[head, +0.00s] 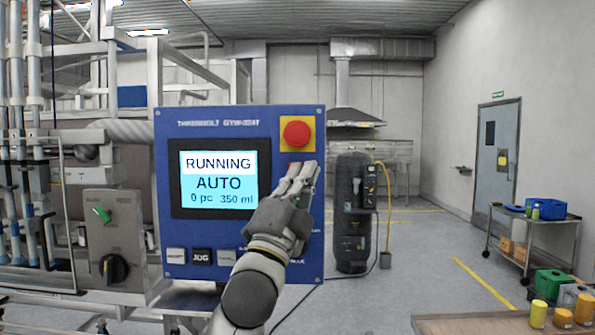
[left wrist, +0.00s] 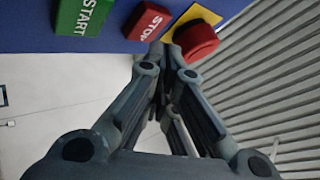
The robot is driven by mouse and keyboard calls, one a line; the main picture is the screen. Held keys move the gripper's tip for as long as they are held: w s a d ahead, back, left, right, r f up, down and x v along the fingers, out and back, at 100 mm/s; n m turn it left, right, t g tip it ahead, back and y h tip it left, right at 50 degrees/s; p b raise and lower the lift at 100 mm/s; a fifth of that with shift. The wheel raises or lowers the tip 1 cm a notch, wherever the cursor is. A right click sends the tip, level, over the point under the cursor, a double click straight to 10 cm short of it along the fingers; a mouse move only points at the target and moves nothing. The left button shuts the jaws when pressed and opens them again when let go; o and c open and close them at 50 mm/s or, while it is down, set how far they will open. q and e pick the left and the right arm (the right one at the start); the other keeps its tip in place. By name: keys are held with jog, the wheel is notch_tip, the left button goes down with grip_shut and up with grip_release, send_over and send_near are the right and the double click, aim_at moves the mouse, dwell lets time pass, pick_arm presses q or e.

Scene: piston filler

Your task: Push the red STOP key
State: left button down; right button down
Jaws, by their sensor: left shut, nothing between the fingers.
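The red STOP key (left wrist: 148,22) shows in the left wrist view on the blue control panel (head: 230,115), between the green START key (left wrist: 84,15) and the red mushroom button (left wrist: 197,40) on its yellow plate. In the head view my left gripper (head: 304,172) is shut and empty in front of the panel, just below the mushroom button (head: 297,133). It hides START and most of STOP there. In the left wrist view the shut fingertips (left wrist: 160,52) are close to the STOP key's edge; I cannot tell whether they touch. The screen (head: 218,180) reads RUNNING, AUTO, 0 pc, 350 ml.
Several small keys (head: 202,256) line the panel's lower edge. A grey box with a black knob (head: 113,268) stands left of the panel, among pipes. A dark cylinder unit (head: 350,215) and a cart (head: 532,222) stand to the right, with open floor between.

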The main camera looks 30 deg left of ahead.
pick_arm(q)
jog(key=shift+w, duration=0.1)
dwell(0.3)
jog(key=shift+w+a, duration=0.2)
jog(key=shift+w, duration=0.1)
jog(key=shift+w+a, duration=0.25)
jog(key=shift+w, duration=0.1)
dwell(0.7)
jog(key=shift+s+d, duration=0.1)
jog(key=shift+s, duration=0.05)
jog(key=shift+s+d, duration=0.35)
jog(key=shift+s, duration=0.25)
jog(key=s+d, duration=0.1)
jog(key=s, duration=0.1)
jog(key=s+d+p, duration=0.1)
jog(key=s, duration=0.1)
jog(key=shift+s+d, duration=0.1)
jog(key=shift+d, duration=0.2)
dwell(1.0)
